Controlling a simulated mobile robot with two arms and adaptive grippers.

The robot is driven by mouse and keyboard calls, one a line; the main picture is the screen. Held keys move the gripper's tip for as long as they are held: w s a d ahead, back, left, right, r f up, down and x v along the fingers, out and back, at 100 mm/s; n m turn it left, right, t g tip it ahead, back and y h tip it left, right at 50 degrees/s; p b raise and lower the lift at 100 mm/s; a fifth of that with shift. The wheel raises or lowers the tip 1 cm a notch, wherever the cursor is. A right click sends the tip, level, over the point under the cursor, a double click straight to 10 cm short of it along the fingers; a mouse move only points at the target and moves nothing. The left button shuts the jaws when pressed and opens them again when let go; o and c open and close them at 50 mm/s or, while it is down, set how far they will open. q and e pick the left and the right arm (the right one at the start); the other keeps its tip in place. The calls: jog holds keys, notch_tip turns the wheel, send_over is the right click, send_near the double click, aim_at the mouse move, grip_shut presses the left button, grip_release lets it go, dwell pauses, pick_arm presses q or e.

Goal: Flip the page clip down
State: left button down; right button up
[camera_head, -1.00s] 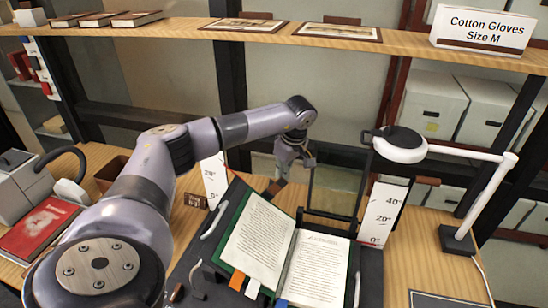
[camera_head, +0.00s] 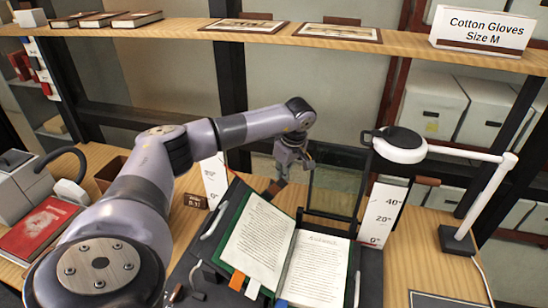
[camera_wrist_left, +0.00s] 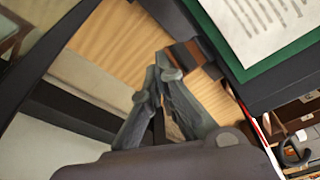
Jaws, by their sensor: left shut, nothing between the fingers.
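An open book (camera_head: 258,238) with printed pages and a green cover lies on a dark cradle (camera_head: 371,270). A pale curved clip (camera_head: 215,220) stands at the cradle's upper left edge, and another (camera_head: 197,280) is at its lower left. A third pale clip (camera_head: 357,290) shows at the right edge. I cannot tell which is the page clip. My left gripper (camera_head: 282,178) points down just behind the book's far left corner. In the left wrist view the left gripper (camera_wrist_left: 161,72) is shut and empty, its tips near a small brown-and-black block (camera_wrist_left: 190,54). My right gripper is not in view.
A clear upright panel (camera_head: 334,190) stands behind the book, close to the gripper. White scale cards (camera_head: 386,212) stand beside the cradle. A white lamp (camera_head: 400,145) reaches in from the right. A wooden shelf (camera_head: 180,29) runs above.

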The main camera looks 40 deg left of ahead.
aim_at(279, 188)
pick_arm(q)
jog(key=shift+s+d+f+p, duration=0.1)
jog(key=shift+s+d+p, duration=0.1)
jog(key=shift+s+d, duration=0.4)
jog(key=shift+s+d+f+p, duration=0.1)
jog(key=shift+s+d+p, duration=0.15)
jog(key=shift+s, duration=0.7)
jog(key=shift+s+d+f+p, duration=0.1)
jog(key=shift+s+d+p, duration=0.2)
jog(key=shift+s, duration=0.45)
notch_tip(279, 188, up, 10)
jog(key=w+a+p, duration=0.1)
jog(key=w+p, duration=0.1)
jog(key=p, duration=0.3)
jog(key=shift+w+a+p, duration=0.15)
jog(key=shift+w+p, duration=0.2)
jog(key=shift+w, duration=0.05)
jog(key=shift+s, duration=0.1)
